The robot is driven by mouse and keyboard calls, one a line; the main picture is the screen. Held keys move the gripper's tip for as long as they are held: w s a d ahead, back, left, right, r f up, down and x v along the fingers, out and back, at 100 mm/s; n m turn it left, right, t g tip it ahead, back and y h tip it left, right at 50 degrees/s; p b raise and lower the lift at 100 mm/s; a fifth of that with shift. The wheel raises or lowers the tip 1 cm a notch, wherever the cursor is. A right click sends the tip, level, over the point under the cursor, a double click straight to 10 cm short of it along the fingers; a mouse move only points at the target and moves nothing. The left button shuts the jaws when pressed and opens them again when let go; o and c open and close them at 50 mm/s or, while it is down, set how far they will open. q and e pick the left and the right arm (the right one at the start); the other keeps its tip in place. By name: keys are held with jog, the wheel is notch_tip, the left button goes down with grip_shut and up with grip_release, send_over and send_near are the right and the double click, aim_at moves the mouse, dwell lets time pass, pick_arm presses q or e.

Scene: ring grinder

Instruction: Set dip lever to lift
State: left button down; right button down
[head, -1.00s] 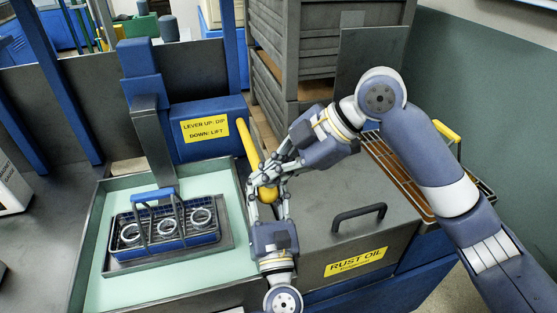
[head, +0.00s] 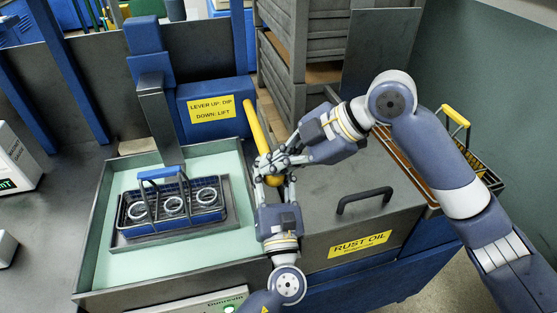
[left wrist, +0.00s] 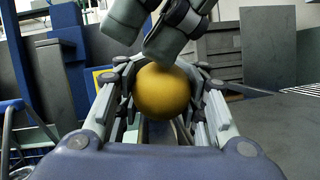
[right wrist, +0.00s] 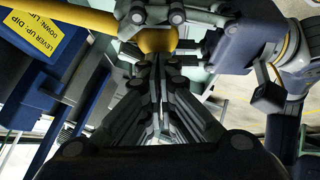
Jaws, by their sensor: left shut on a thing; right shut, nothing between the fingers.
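The dip lever (head: 256,122) is a yellow rod sloping down toward me from the blue housing (head: 215,103), with a round yellow knob (left wrist: 162,92) at its end. The yellow label (head: 212,108) reads lever up dip, down lift. My left gripper (head: 271,178) comes from below and is shut on the knob, with fingers on both sides of it in the left wrist view. My right gripper (head: 284,160) is shut and empty, against or just above the lever near the knob; contact is unclear. The fingers partly hide the knob in the head view.
A wire basket (head: 174,217) with several rings sits on a platform over the pale green tank (head: 108,225) at left. The rust oil lid with its black handle (head: 364,200) lies to the right. Grey crates (head: 298,60) stand behind. A second basket (head: 470,155) is at far right.

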pick_arm(q)
jog(key=c, duration=1.1)
grip_release()
jog(key=shift+r, duration=0.6)
jog(key=shift+o, duration=0.2)
jog(key=shift+a+f, duration=0.1)
jog(key=shift+f, duration=0.05)
pick_arm(e)
jog(key=shift+f, duration=0.55)
pick_arm(q)
jog(key=shift+f, duration=0.1)
pick_arm(e)
jog(key=shift+r, duration=0.1)
